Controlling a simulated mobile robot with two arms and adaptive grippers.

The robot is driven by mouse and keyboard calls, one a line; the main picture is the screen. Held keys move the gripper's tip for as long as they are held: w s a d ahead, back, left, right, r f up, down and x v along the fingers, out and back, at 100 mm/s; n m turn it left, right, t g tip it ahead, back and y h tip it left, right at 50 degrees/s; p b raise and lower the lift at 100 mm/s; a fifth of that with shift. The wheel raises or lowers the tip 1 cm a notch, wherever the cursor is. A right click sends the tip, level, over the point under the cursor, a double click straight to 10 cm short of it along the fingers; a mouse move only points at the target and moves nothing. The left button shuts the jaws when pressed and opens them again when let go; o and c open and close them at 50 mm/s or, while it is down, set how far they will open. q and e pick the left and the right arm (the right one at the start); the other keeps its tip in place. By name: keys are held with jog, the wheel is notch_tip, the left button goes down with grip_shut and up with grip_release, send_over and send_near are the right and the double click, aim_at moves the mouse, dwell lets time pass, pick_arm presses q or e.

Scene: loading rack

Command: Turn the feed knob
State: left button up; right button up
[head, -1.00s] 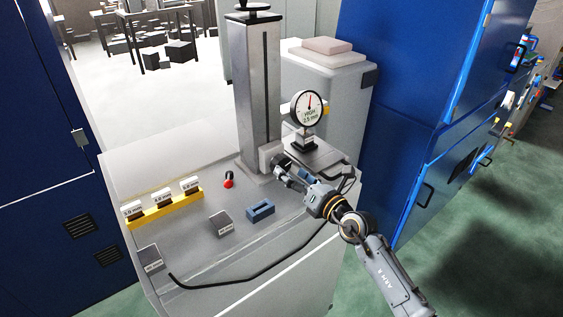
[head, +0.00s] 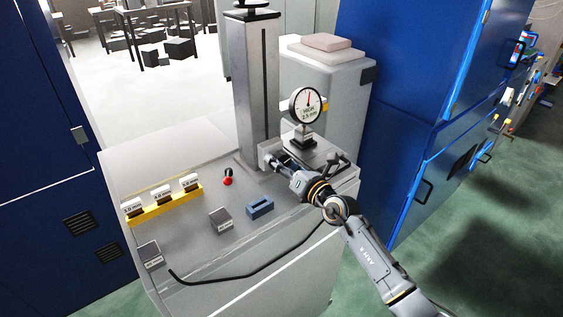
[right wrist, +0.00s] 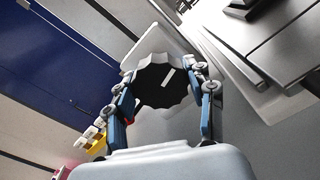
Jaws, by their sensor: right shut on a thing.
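The feed knob (right wrist: 158,84) is black and fluted, with a white line on its face, and sits on a pale housing. In the right wrist view it lies between the two fingers of my right gripper (right wrist: 163,95), which is shut on it. In the head view my right gripper (head: 273,160) reaches the housing at the foot of the grey column (head: 252,95) and hides the knob. A round dial gauge (head: 305,104) stands behind, reading what looks like HIGH, 2.5 mm. My left gripper is not in view.
On the bench (head: 200,262) are a yellow rack (head: 165,208) with several labelled blocks, a red button (head: 228,178), a grey block (head: 221,219), a blue slotted block (head: 260,208) and a black cable (head: 240,278). Blue cabinets stand on both sides.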

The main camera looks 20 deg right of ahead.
jog(key=shift+n, duration=0.3)
jog(key=shift+n, duration=1)
jog(key=n, duration=0.3)
jog(key=shift+n+p, duration=0.3)
jog(key=shift+p, duration=0.1)
jog(key=n, duration=0.6)
jog(key=shift+n, duration=0.3)
jog(key=o, duration=1.2)
